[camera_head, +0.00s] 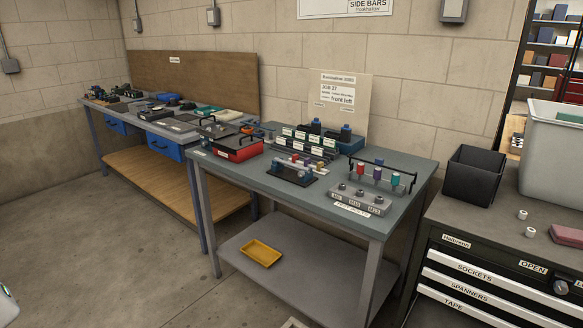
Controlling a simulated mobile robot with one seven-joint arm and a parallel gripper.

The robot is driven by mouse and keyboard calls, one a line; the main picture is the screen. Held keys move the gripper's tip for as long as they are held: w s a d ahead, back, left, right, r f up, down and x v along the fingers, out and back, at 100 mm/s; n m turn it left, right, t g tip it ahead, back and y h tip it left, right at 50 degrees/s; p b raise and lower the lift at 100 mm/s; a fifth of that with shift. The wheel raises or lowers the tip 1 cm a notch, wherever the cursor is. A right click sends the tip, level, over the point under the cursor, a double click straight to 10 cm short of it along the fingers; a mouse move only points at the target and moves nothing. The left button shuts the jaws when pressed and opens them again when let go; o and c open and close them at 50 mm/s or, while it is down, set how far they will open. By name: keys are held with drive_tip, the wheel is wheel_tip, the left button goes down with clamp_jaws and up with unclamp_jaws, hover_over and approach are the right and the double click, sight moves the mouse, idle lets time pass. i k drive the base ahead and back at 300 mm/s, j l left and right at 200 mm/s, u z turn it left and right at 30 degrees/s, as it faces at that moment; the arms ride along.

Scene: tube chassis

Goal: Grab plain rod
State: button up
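I cannot pick out a plain rod for certain. On the near grey workbench (228,178), a dark rack (381,162) holds several coloured cylinders in red, purple and teal. In front of it is a grey block (360,197) with round sockets and small labels. A dark fixture (292,178) with small coloured parts lies left of it. Behind stand stepped dark holders with white labels (303,142), too small to read. My gripper is not in view.
A red tray (237,154) sits at the bench's left end. A yellow tray (261,253) lies on the lower shelf. A wooden-backed bench (150,190) stands left, a drawer cabinet (480,225) with a black bin (474,172) right. The floor (120,265) in front is clear.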

sight(289, 164)
drive_tip(key=i+j+z, duration=0.15)
drive_tip(key=i+j, duration=0.6)
drive_tip(key=i+j+z, duration=0.1)
drive_tip(key=i+j, duration=0.75)
drive_tip(key=i+j+z, duration=0.15)
drive_tip(key=i+j, duration=0.7)
